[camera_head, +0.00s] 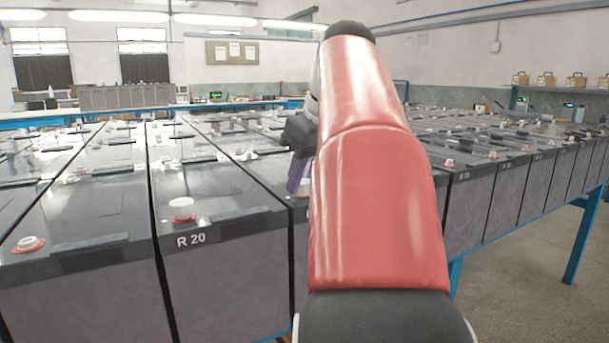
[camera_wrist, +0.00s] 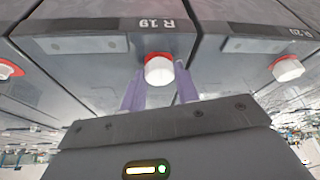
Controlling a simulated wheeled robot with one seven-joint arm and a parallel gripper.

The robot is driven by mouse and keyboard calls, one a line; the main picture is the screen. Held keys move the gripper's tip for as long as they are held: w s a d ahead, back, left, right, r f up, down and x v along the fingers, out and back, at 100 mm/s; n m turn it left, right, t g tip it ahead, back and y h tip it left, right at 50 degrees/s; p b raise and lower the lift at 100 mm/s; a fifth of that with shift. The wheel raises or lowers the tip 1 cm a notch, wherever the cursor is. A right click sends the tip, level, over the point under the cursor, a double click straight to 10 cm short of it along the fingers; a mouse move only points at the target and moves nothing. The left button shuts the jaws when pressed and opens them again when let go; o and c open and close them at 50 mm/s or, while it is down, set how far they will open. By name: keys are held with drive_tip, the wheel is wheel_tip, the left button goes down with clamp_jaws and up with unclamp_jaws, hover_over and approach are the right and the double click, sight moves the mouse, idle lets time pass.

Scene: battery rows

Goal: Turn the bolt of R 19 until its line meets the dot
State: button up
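The R 19 bolt (camera_wrist: 158,70), a white cap on a red ring, shows in the wrist view below the upside-down R 19 label (camera_wrist: 160,23). My gripper (camera_wrist: 160,76) has two purple fingers, one on each side of the cap. The fingers stand apart, and I cannot tell any contact with the cap. In the head view my gripper (camera_head: 297,188) points down at the front of the R 19 battery, and my red arm hides most of that battery. I cannot make out a line or a dot on the bolt.
The R 20 battery (camera_head: 225,249), with its own white cap (camera_head: 182,208), stands just left of R 19. Close rows of dark batteries fill the blue-framed bench (camera_head: 579,240). Open floor (camera_head: 520,290) lies at the right.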

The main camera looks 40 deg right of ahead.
drive_tip(key=c, duration=0.5)
drive_tip(key=shift+o, duration=0.2)
drive_tip(key=shift+m, duration=0.3)
drive_tip(key=m+h, duration=0.1)
drive_tip(key=m, duration=0.2)
drive_tip(key=shift+a+h, duration=0.15)
drive_tip(key=shift+h, duration=0.15)
drive_tip(key=m, duration=0.2)
drive_tip(key=m+g+h, duration=0.1)
drive_tip(key=m, duration=0.2)
drive_tip(key=shift+w+a+h, duration=0.1)
drive_tip(key=shift+h, duration=0.2)
drive_tip(key=m+g, duration=0.1)
drive_tip(key=m, duration=0.1)
drive_tip(key=m+h, duration=0.1)
drive_tip(key=m, duration=0.2)
drive_tip(key=shift+w+g, duration=0.1)
drive_tip(key=shift+g, duration=0.3)
drive_tip(key=shift+w+a+m+g+h, duration=0.15)
drive_tip(key=shift+m+g, duration=0.25)
drive_tip(key=shift+m, duration=0.7)
drive_tip(key=shift+s+d+m+g+h, duration=0.15)
drive_tip(key=shift+m+g, duration=0.25)
drive_tip(key=shift+m, duration=0.7)
drive_tip(key=shift+w+a, duration=0.1)
drive_tip(key=o, duration=1)
